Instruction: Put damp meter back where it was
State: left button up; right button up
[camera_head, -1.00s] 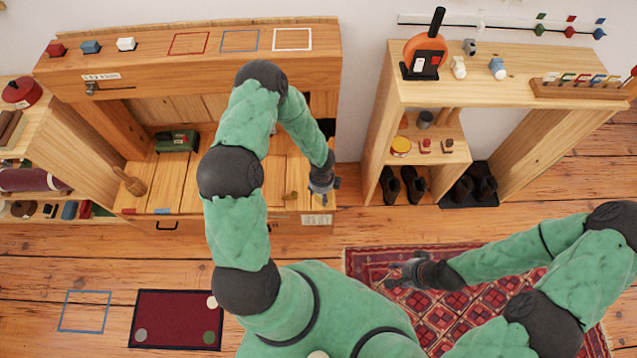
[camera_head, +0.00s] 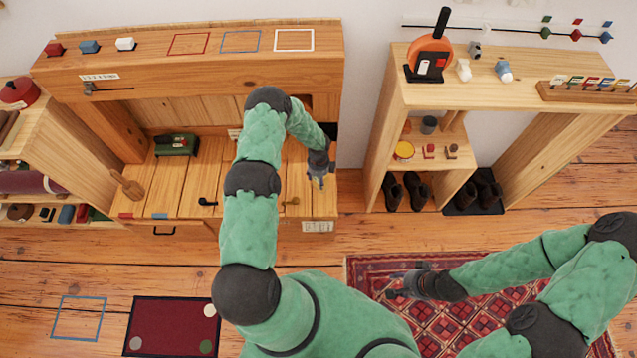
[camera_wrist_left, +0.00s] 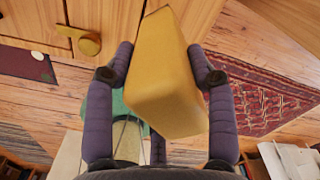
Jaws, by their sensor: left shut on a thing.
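A yellow, block-shaped thing (camera_wrist_left: 168,85), which I take to be the damp meter, is held between the two fingers of my left gripper (camera_wrist_left: 160,78). In the head view my left gripper (camera_head: 318,180) hangs over the right end of the wooden bench, and only a small bit of yellow shows at its tip. The fingers press on both sides of the block, which is tilted in the wrist view. My right gripper (camera_head: 392,285) is above the patterned rug, with nothing visible in it; its fingers are too small to judge.
The upper ledge (camera_head: 215,65) has small blocks and red, blue and white outlined squares. A shelf unit (camera_head: 460,100) stands right; a rug (camera_head: 470,310) lies below.

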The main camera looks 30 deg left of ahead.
aim_at(318, 182)
pick_arm(q)
jog(key=shift+w+a+f+b, duration=0.15)
jog(key=shift+f+b, duration=0.75)
jog(key=shift+f, duration=0.8)
jog(key=shift+f, duration=0.15)
jog(key=o, duration=1.3)
